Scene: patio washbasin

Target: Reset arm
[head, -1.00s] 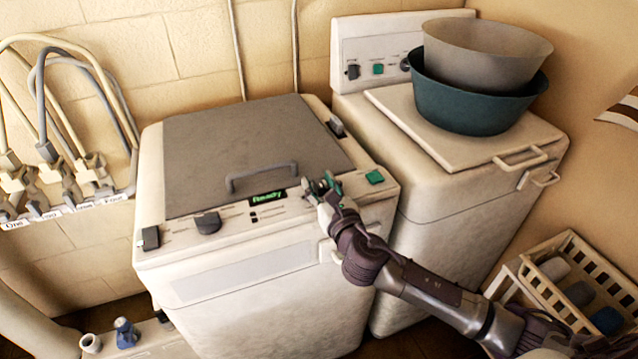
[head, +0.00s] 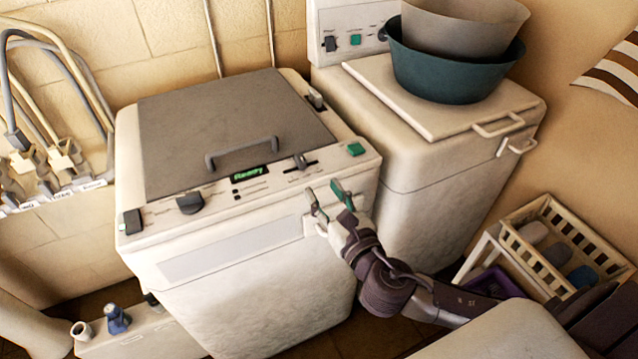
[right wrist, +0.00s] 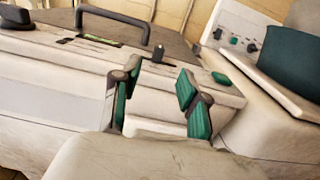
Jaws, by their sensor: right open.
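My right gripper (head: 328,199) is open and empty in front of the upper front edge of the white washing machine (head: 250,290), below its control panel. In the right wrist view its two green-padded fingers (right wrist: 160,103) stand apart, with the machine's front panel edge behind them. My right arm comes in from the lower right. The machine's grey lid (head: 230,120) is shut, and its display (head: 249,173) reads "Ready". My left gripper is not in view.
A second white machine (head: 430,180) stands to the right, bearing a teal basin (head: 450,75) with a grey basin (head: 465,27) in it. A cream crate (head: 525,250) sits at the lower right. Valves and hoses (head: 60,165) are on the left wall.

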